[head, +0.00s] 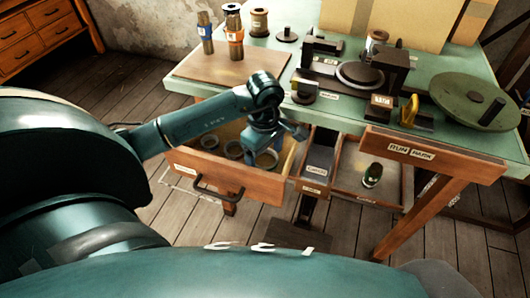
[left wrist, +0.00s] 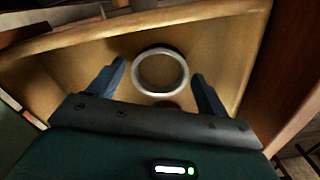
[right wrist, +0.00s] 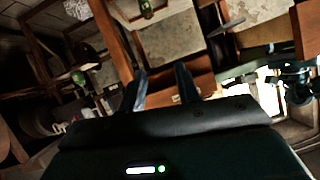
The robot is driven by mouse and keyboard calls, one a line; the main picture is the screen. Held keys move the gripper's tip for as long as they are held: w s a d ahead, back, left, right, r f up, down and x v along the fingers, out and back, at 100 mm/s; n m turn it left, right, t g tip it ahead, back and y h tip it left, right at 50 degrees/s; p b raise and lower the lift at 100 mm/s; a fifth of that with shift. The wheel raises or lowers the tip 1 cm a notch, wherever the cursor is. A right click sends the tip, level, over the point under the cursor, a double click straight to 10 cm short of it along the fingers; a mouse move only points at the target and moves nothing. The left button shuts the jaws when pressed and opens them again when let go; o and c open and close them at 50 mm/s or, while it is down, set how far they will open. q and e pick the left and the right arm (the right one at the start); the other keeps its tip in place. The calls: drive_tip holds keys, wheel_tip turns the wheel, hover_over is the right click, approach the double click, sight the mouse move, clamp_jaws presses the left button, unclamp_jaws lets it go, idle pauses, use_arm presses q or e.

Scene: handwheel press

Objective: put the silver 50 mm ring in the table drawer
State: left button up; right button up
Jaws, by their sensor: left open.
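The silver ring (left wrist: 160,93) lies on the floor of the open wooden table drawer (head: 205,172). In the left wrist view it sits ahead of and between my left fingertips, with no contact visible.
The green table (head: 340,118) carries a press (head: 390,65), spools and a round plate (head: 465,95).

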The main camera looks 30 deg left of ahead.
sight(265, 162)
use_arm(q)
drive_tip(key=shift+r, duration=0.1)
wheel_tip(265, 162, up, 12)
drive_tip(key=shift+p, duration=0.3)
idle(0.6)
